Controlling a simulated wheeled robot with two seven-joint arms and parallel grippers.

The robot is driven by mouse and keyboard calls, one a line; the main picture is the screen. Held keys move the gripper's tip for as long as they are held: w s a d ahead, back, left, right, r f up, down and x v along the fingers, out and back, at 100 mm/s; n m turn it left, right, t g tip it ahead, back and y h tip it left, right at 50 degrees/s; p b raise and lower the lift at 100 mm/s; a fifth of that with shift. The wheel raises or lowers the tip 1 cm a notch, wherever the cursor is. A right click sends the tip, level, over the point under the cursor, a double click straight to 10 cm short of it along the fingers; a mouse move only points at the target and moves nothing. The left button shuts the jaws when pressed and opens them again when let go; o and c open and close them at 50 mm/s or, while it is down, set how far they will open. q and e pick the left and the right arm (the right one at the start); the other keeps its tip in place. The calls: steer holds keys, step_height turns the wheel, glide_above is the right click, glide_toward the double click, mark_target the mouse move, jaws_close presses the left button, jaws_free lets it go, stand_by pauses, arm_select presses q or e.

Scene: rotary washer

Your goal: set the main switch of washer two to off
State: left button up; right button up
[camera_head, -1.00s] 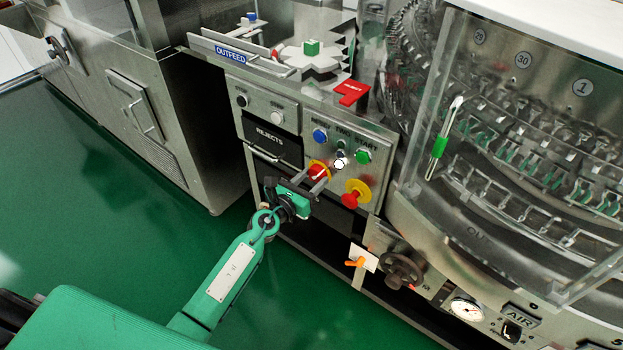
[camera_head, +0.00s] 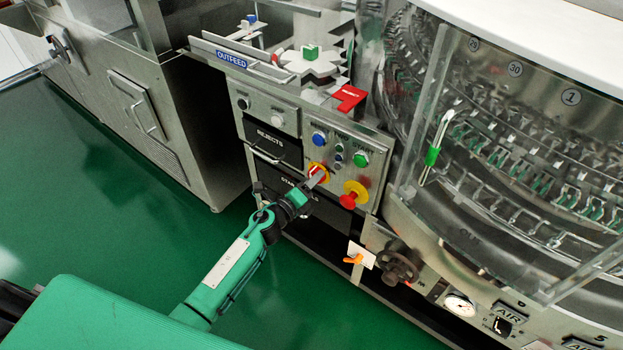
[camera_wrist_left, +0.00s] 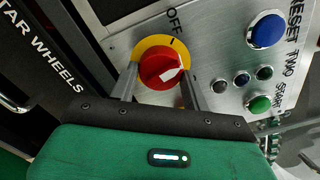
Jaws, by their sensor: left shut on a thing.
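The main switch (camera_head: 318,170) is a red knob on a yellow disc, on the metal panel of washer two. In the left wrist view the red knob (camera_wrist_left: 156,66) carries a white mark on its lower right side, pointing away from the OFF label (camera_wrist_left: 173,18) above the disc. My left gripper (camera_head: 313,182) is at the switch. In the wrist view its two fingers (camera_wrist_left: 160,80) are shut on the knob, one on each side. My right gripper is not in view.
A second red knob on yellow (camera_head: 353,195) sits just right of the switch. Blue (camera_head: 319,138) and green (camera_head: 361,159) buttons are above it. Green floor (camera_head: 90,210) is open at left.

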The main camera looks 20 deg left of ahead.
arm_select(q)
steer(key=shift+r+n+p, duration=0.15)
steer(key=shift+n+p, duration=0.95)
steer(key=shift+n, duration=2.2)
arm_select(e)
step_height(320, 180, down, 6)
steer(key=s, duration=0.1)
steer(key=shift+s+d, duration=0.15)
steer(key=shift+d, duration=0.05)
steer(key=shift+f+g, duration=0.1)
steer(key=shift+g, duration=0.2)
arm_select(q)
steer(key=o, duration=0.9)
steer(key=shift+o, duration=0.2)
steer(key=v, duration=1.3)
steer(key=shift+s+a, duration=0.15)
steer(key=shift+s, duration=0.2)
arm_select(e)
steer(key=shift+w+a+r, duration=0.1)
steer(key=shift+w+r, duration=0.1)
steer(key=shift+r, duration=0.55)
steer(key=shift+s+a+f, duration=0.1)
